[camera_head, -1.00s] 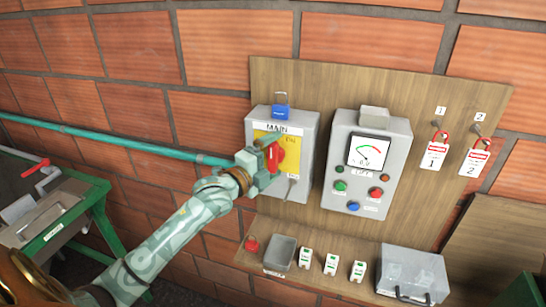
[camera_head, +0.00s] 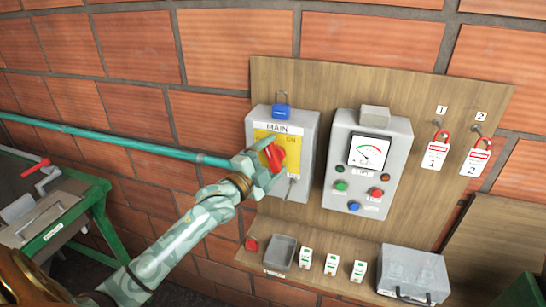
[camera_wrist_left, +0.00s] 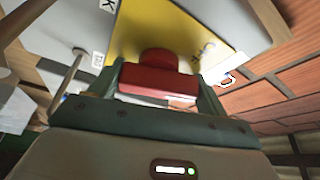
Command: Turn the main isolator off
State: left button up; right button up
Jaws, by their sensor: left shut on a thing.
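The main isolator is a grey box (camera_head: 310,150) labelled MAIN, with a yellow plate and a red rotary handle (camera_head: 278,154). The handle is tilted, and ON shows on the plate to its upper right. My left gripper (camera_head: 270,161) is shut on the red handle, with its fingers on both sides of it. In the left wrist view the red handle (camera_wrist_left: 160,82) sits between the two fingers, in front of the yellow plate (camera_wrist_left: 195,35). The fingers hide part of the handle and plate in the head view. My right gripper is not in view.

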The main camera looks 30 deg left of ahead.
pick_arm(q)
jog(key=n+t, duration=0.1)
jog(key=n, duration=0.3)
jog(key=shift+a+y, duration=0.1)
jog(key=shift+y, duration=0.3)
jog(key=n+y, duration=0.1)
jog(key=n, duration=0.1)
jog(key=n+t, duration=0.1)
jog(key=n, duration=0.2)
jog(key=shift+y+p, duration=0.3)
jog(key=shift+y, duration=0.1)
jog(key=n+t+y+p, duration=0.1)
jog(key=n+y, duration=0.1)
jog(key=n, duration=0.3)
jog(key=shift+y, duration=0.4)
jog(key=shift+n+y+p, duration=0.45)
jog(key=shift+n+y, duration=0.65)
jog(key=shift+n, duration=1.5)
jog(key=o, duration=1)
jog(key=shift+a, duration=0.1)
jog(key=shift+f, duration=0.1)
jog(key=shift+s, duration=0.1)
